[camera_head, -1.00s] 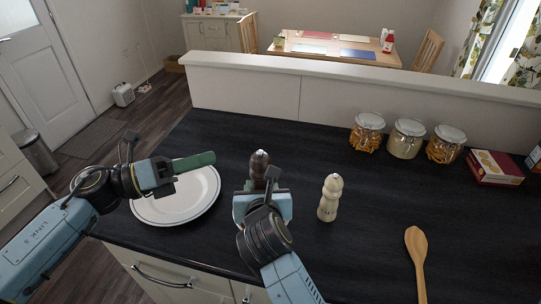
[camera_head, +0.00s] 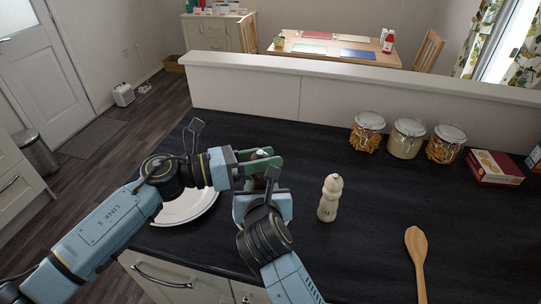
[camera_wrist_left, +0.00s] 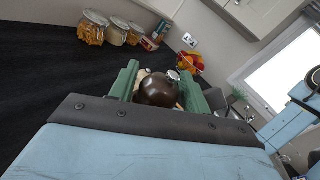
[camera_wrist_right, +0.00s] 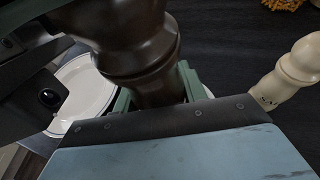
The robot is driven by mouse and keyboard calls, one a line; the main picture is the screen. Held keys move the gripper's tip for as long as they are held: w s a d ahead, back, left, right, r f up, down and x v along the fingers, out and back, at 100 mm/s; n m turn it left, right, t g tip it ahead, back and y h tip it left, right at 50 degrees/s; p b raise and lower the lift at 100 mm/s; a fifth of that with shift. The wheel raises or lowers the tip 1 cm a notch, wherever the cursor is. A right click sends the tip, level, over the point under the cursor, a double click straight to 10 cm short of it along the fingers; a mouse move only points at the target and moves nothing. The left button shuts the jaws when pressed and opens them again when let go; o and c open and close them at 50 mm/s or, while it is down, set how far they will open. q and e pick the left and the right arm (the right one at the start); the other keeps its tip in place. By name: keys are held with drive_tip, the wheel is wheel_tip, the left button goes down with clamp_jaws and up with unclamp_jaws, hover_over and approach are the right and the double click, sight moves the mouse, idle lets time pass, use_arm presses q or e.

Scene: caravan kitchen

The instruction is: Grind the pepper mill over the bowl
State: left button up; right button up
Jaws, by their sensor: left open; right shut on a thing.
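The dark brown pepper mill (camera_wrist_right: 148,50) stands upright in my right gripper (camera_head: 264,190), which is shut on its body. My left gripper (camera_head: 262,166) is open at the mill's top. In the left wrist view the mill's round brown head (camera_wrist_left: 158,90) shows between the green fingers; I cannot tell whether they touch it. The white bowl (camera_head: 188,207), wide and shallow with a dark rim line, sits on the counter left of the mill, partly hidden by my left arm. It also shows in the right wrist view (camera_wrist_right: 88,92).
A cream mill (camera_head: 330,198) stands just right of my right gripper. A wooden spoon (camera_head: 416,252) lies further right. Several glass jars (camera_head: 407,139) and a red box (camera_head: 494,168) stand at the back right, before the low wall (camera_head: 330,93).

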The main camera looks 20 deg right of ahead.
use_arm(q)
drive_tip(key=shift+d, duration=0.75)
drive_tip(key=c, duration=0.7)
drive_tip(key=shift+m+g, duration=0.4)
drive_tip(key=shift+g, duration=0.1)
drive_tip(key=shift+s+f+m+g+y, duration=0.15)
drive_tip(key=shift+m+g+y, duration=0.25)
drive_tip(key=shift+m+g, duration=0.55)
drive_tip(key=shift+s+r+m+g+y, duration=0.1)
drive_tip(key=shift+m+g+y, duration=0.4)
drive_tip(key=shift+g, duration=0.8)
drive_tip(key=shift+s+f+m+g+y, duration=0.15)
drive_tip(key=shift+m+g+y, duration=0.15)
drive_tip(key=shift+m+g, duration=0.7)
drive_tip(key=shift+s+a+r+m+g+y, duration=0.15)
drive_tip(key=shift+m+g+y, duration=0.1)
drive_tip(key=shift+g, duration=0.25)
drive_tip(key=shift+s+a+f+m+g+y, duration=0.15)
drive_tip(key=shift+g+y, duration=0.1)
drive_tip(key=shift+g, duration=0.2)
drive_tip(key=o, duration=0.7)
drive_tip(key=shift+d+r, duration=0.15)
